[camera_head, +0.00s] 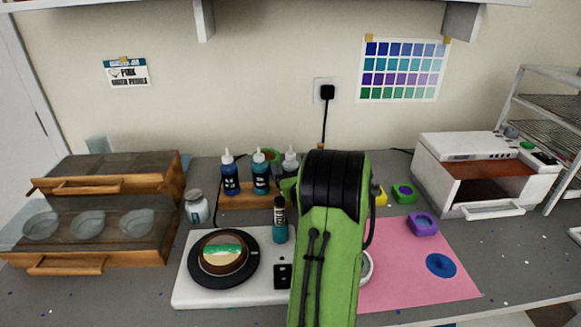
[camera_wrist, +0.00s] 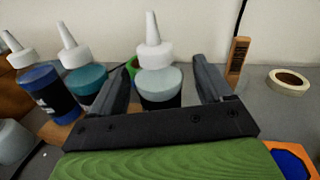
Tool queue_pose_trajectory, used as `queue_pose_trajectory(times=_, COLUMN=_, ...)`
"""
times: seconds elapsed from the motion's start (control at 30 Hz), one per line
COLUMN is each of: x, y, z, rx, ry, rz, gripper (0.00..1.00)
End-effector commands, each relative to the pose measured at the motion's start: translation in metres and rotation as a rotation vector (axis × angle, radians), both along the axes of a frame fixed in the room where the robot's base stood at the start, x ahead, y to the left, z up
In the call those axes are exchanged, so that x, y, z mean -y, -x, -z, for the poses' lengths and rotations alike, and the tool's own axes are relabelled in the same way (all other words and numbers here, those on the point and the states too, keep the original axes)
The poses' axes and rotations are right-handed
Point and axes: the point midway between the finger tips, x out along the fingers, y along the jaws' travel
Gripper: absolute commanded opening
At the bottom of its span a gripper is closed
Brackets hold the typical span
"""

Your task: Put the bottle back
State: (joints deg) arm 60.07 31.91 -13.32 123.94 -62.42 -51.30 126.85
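Three white-nozzled bottles are at the wall: a dark blue one (camera_head: 230,180), a teal one (camera_head: 260,180) and a pale grey one (camera_head: 291,163). The blue and teal bottles stand on a wooden stand (camera_head: 236,203). The pale bottle's lower part is hidden in both views, so I cannot tell what it rests on. In the wrist view, my gripper (camera_wrist: 163,88) has one finger on each side of the pale bottle (camera_wrist: 160,84), with visible gaps. My arm hides the gripper in the head view. A smaller teal bottle with a black cap (camera_head: 280,224) stands upright on the white plate.
A white plate (camera_head: 190,290) carries a black turntable (camera_head: 201,275) with a round mould. A pink mat (camera_head: 400,285) with a purple mould (camera_head: 423,225) lies right of my arm. A wooden drawer unit (camera_head: 150,240) stands left, a white oven (camera_head: 440,150) right. A tape roll (camera_wrist: 288,80) lies behind.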

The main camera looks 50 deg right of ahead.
Motion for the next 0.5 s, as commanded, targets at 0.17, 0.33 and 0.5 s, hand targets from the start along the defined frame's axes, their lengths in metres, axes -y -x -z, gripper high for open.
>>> queue_pose_trajectory(times=0.17, x=0.0, y=0.0, z=-0.002, rx=-0.001, ry=0.001, rz=0.0, gripper=0.79)
queue_pose_trajectory(times=0.33, x=-0.013, y=0.021, z=0.0, rx=0.001, ry=-0.003, rz=0.005, gripper=0.79)
queue_pose_trajectory(times=0.5, x=-0.043, y=0.06, z=0.002, rx=0.002, ry=-0.003, rz=0.009, gripper=0.79)
